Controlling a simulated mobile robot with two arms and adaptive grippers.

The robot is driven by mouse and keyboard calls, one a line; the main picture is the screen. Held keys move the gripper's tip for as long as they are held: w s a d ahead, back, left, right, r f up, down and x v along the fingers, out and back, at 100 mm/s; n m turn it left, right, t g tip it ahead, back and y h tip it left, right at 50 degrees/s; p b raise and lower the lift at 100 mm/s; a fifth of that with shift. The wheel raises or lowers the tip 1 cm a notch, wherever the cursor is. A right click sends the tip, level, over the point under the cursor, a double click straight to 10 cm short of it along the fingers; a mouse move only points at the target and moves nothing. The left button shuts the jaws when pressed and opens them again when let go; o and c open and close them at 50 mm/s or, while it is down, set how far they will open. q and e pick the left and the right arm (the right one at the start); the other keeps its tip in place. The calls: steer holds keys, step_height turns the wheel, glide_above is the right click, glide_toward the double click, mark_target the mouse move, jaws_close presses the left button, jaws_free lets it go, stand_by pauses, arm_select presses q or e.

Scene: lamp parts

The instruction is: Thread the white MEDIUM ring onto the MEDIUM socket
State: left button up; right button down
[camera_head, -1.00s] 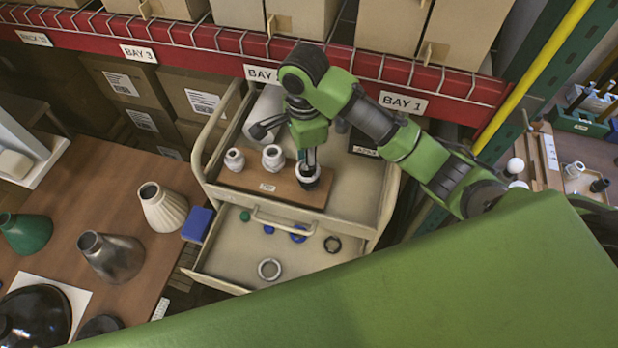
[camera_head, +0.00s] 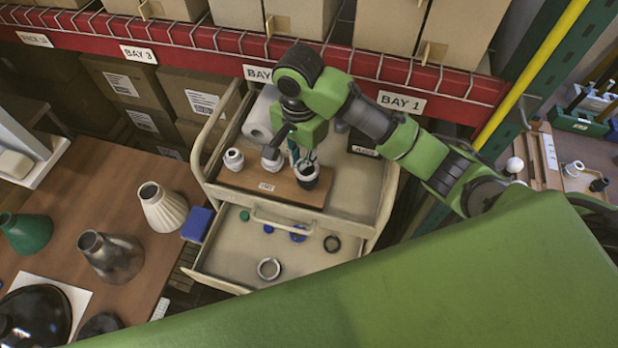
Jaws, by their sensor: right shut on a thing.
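Three sockets stand on a brown board (camera_head: 250,182) on the cart's top tray: a white one (camera_head: 233,160) at left, a whitish one (camera_head: 272,164) in the middle, and a black one (camera_head: 306,177) with a pale rim at right. I cannot read their sizes. My right gripper (camera_head: 293,154) points down above the middle and right sockets, its dark parts partly covering the middle one. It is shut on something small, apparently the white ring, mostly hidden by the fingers. I cannot tell whether it touches a socket. My left gripper is not in view.
Lamp shades (camera_head: 163,207) stand on the left table. The red shelf beam (camera_head: 200,38) lies behind.

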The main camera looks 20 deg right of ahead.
steer(key=shift+a+f, duration=0.1)
steer(key=shift+f, duration=0.35)
steer(key=shift+s, duration=0.15)
steer(key=shift+d+f+m, duration=0.1)
steer(key=shift+d+m, duration=0.1)
steer(key=shift+m, duration=0.7)
steer(key=m, duration=0.3)
steer(key=d+m, duration=0.1)
steer(key=m, duration=0.1)
steer(key=shift+w+d, duration=0.1)
steer(key=shift+w, duration=0.15)
steer(key=c, duration=2.4)
jaws_free()
steer(key=shift+s, duration=0.1)
steer(key=shift+w, duration=0.55)
steer(key=shift+s, duration=0.1)
